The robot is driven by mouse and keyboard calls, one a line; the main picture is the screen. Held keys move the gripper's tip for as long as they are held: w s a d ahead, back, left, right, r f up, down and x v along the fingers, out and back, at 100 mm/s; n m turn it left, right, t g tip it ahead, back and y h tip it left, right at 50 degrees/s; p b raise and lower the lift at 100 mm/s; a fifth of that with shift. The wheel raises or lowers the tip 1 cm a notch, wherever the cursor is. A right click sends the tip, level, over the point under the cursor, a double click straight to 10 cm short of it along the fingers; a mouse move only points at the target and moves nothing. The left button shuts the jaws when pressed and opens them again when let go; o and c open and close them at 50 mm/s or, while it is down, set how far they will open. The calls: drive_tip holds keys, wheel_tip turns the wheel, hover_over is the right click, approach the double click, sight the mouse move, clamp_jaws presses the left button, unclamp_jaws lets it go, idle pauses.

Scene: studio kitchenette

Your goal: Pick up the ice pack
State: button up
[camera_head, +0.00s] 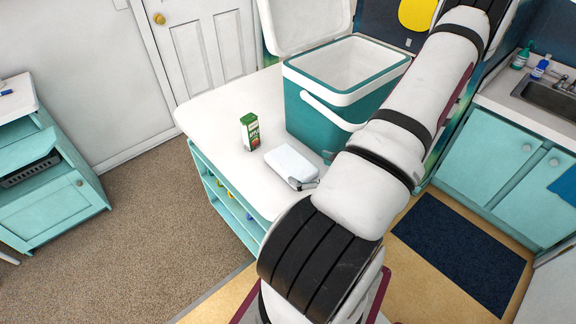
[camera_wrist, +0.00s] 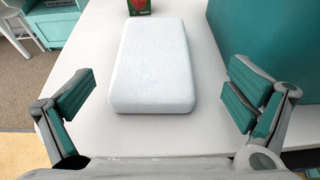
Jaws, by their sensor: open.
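The ice pack (camera_head: 288,162) is a pale white, rounded block lying flat on the white counter top, in front of the teal cooler. In the wrist view the ice pack (camera_wrist: 152,66) lies in the middle, its near end facing my gripper. My gripper (camera_wrist: 160,102) is open, with one teal-padded finger on each side and the near end of the ice pack between or just ahead of them. The pads are apart from it. In the head view my arm hides most of my gripper; only a grey finger part (camera_head: 305,184) shows beside the ice pack.
A teal cooler (camera_head: 300,114) with its white lid open stands behind the ice pack, close on its right in the wrist view. The counter (camera_head: 207,113) is clear toward the left.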

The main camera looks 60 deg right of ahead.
sight(293, 164)
drive_tip(key=shift+x, duration=1.2)
drive_tip(key=x, duration=0.2)
drive_tip(key=p+x, duration=0.1)
drive_tip(key=x, duration=0.1)
drive_tip(key=shift+w+a+r, duration=0.1)
drive_tip(key=shift+a, duration=0.3)
drive_tip(key=shift+w+d+f, duration=0.2)
drive_tip(key=shift+w+f, duration=0.05)
drive_tip(key=shift+w, duration=0.3)
drive_tip(key=c, duration=1.6)
